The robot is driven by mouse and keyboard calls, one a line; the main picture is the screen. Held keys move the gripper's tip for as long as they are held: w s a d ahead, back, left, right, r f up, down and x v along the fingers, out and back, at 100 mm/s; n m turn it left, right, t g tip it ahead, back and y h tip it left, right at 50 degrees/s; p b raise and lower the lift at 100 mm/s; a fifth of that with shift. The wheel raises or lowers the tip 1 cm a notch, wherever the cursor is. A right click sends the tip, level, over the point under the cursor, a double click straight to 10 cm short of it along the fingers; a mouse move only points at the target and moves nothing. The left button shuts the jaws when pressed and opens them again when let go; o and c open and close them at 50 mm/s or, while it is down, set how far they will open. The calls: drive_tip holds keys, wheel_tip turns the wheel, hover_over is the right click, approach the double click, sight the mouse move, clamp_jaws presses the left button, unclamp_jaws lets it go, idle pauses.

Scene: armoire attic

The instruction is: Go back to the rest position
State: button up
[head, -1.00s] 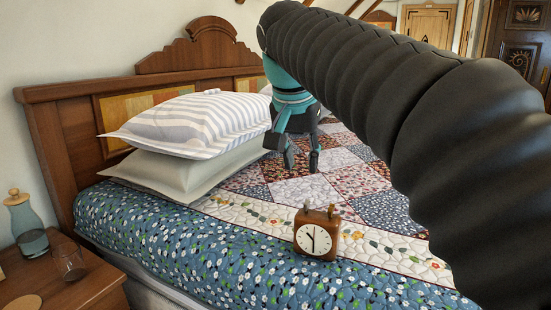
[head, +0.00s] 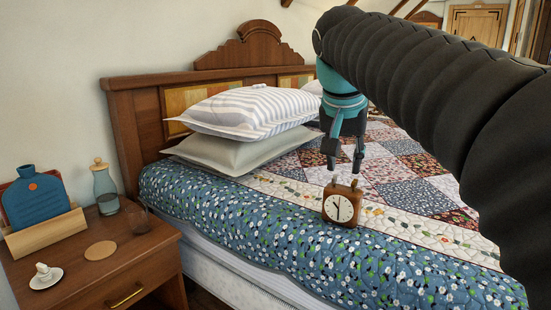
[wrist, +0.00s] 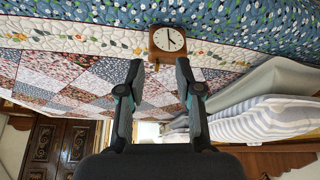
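My gripper (head: 344,158) hangs over the bed, open and empty, with its two fingers apart and pointing down. In the wrist view the fingers (wrist: 158,75) reach toward a small wooden clock (wrist: 168,42) with a white face, which lies beyond the fingertips and apart from them. In the head view the clock (head: 341,204) stands upright on the bed's quilt (head: 270,225), below and in front of the gripper.
Two stacked pillows (head: 245,110) lie left of my gripper, by the wooden headboard (head: 140,120).

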drive_tip(key=s+a+f+n+y, duration=0.1)
drive_tip(key=s+f+n, duration=0.3)
drive_tip(key=f, duration=0.8)
drive_tip(key=s+d+f+t+y, duration=0.1)
drive_tip(key=s+d+f, duration=0.3)
drive_tip(key=s+f, duration=0.8)
drive_tip(key=s, duration=0.4)
drive_tip(key=shift+f, duration=0.3)
